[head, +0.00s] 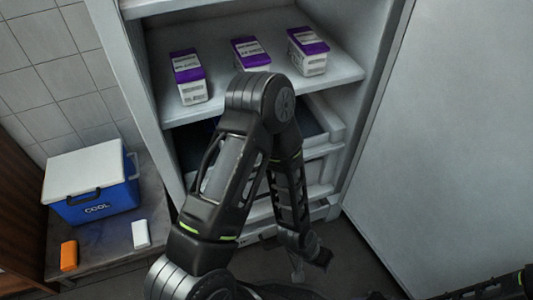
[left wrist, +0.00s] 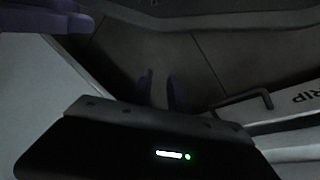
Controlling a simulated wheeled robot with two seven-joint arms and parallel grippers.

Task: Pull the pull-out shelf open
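The open white cabinet holds several pull-out levels below its fixed shelf; a white-fronted one (head: 322,150) shows behind my left arm. Which one is the pull-out shelf is unclear. In the left wrist view a pale front (left wrist: 298,122) carries lettering ending in "RIP" and a dark bar handle (left wrist: 245,103). My left gripper (head: 308,262) hangs low in front of the cabinet. Its two fingers (left wrist: 162,92) are apart with nothing between them, to the left of the handle and not touching it in the wrist view.
Purple-topped white cartons (head: 250,52) stand on the fixed shelf (head: 215,105). A blue cooler box (head: 95,195), an orange item (head: 68,256) and a white item (head: 140,234) sit on a bench at left. The large door (head: 455,130) stands at right. Dark floor lies in front.

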